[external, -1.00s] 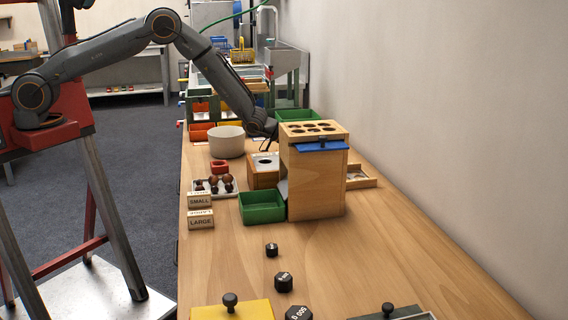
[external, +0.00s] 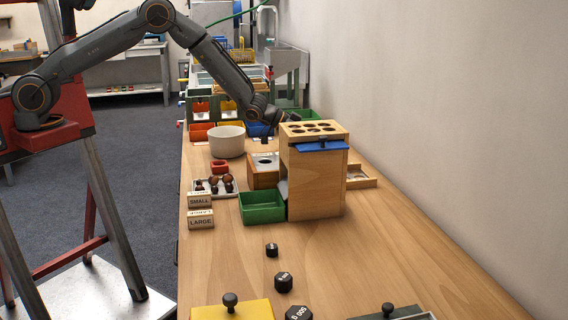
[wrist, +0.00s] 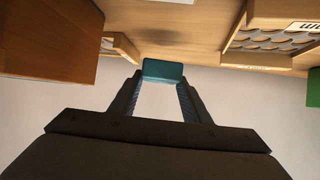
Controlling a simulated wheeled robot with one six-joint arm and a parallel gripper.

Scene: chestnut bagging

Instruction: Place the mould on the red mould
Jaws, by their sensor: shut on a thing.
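My gripper (wrist: 162,88) is shut on a teal block (wrist: 163,69), which shows between the fingertips in the wrist view; I take it to be the mould. In the external view my gripper (external: 288,119) is above the far part of the bench, behind the tall wooden box, and the held block cannot be made out. A small red block with a hollow top (external: 219,167), which looks like the red mould, sits on the bench in front of the round pot, well to the left of my gripper.
The tall wooden box (external: 315,185) with a holed top stands between the camera and my gripper. A beige pot (external: 227,142), a low wooden box (external: 263,176), a green tray (external: 262,208) and a white tray of chestnuts (external: 229,193) crowd the left side.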

